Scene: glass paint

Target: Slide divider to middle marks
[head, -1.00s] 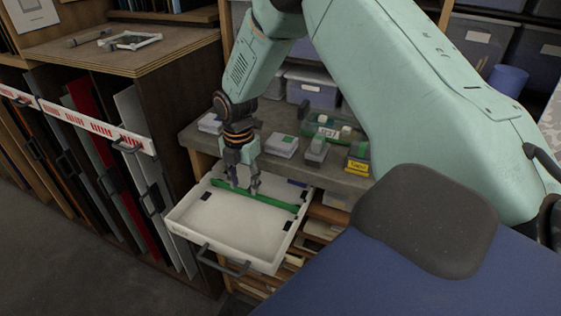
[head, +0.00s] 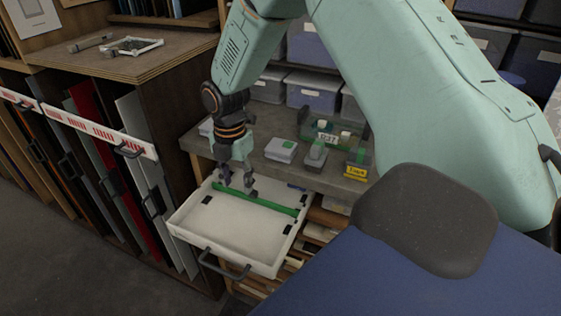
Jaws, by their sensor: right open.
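A long green divider (head: 275,204) lies across the white drawer (head: 222,239), towards its back, running from the left wall to the right. The drawer is pulled out under the workbench. Two black marks show at the middle of its sides, one on the left (head: 207,199) and one on the right (head: 290,229); the divider is behind both. My right gripper (head: 240,188) points down with its fingers apart, at the left half of the divider. I cannot tell whether the fingers touch it. My left gripper is out of view.
The grey workbench top (head: 270,166) behind the drawer holds small boxes and a green tray (head: 320,128). A rack of upright sheets (head: 105,170) stands left. The front of the drawer is empty. The drawer handle (head: 222,267) sticks out in front.

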